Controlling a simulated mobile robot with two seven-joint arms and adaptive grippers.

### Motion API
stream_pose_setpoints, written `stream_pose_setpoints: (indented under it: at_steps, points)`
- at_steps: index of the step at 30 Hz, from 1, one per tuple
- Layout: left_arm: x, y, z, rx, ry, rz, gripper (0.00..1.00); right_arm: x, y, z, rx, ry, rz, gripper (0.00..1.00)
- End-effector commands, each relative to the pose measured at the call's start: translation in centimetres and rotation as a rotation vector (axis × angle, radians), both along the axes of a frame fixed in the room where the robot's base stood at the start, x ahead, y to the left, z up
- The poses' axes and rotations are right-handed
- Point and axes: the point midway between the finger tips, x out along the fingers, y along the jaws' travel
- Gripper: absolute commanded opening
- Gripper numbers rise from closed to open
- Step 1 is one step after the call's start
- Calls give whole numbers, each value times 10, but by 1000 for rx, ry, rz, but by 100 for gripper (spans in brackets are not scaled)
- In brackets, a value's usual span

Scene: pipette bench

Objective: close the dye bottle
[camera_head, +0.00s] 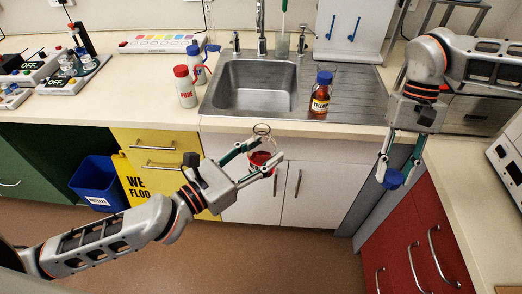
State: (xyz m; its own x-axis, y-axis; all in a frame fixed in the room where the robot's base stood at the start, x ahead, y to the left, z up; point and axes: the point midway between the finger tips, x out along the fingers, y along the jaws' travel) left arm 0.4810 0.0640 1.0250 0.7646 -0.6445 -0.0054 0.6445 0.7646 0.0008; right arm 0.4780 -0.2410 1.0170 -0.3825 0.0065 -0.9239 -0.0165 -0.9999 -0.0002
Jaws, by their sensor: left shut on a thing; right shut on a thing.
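A clear glass bottle (261,158) with red liquid is held in front of the sink cabinet, above the floor. It stands roughly upright, and its round mouth (262,129) shows no cap. My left gripper (268,154) is shut around the bottle's body from the lower left. A blue cap (393,179) is at the tips of my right gripper (394,172), which points down and is shut on it. The cap is to the right of the bottle and slightly lower in the picture, well apart from it. The bottle's label is mostly hidden.
Red- and blue-topped wash bottles (185,88) stand left of the sink. Red drawers (414,235) and a counter (470,185) lie near my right gripper. A blue bin (97,184) stands left.

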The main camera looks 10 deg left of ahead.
Motion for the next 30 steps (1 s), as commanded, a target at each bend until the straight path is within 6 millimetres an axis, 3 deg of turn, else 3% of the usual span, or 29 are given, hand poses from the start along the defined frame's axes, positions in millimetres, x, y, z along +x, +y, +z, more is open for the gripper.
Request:
stream_pose_setpoints:
  at_steps: [5, 15, 24, 30]
  points:
    - [0, 0, 2, -1, -3, 0, 4, 12, 34, 15, 3, -1, -114, 22]
    - [0, 0, 2, -1, -4, 0, 4, 29, 140, 69, 5, 1, -523, 22]
    - [0, 0, 2, -1, -4, 0, 4, 23, 228, 122, 7, -1, -875, 22]
    - [0, 0, 2, -1, -4, 0, 4, 13, 272, 153, 6, -1, -1070, 22]
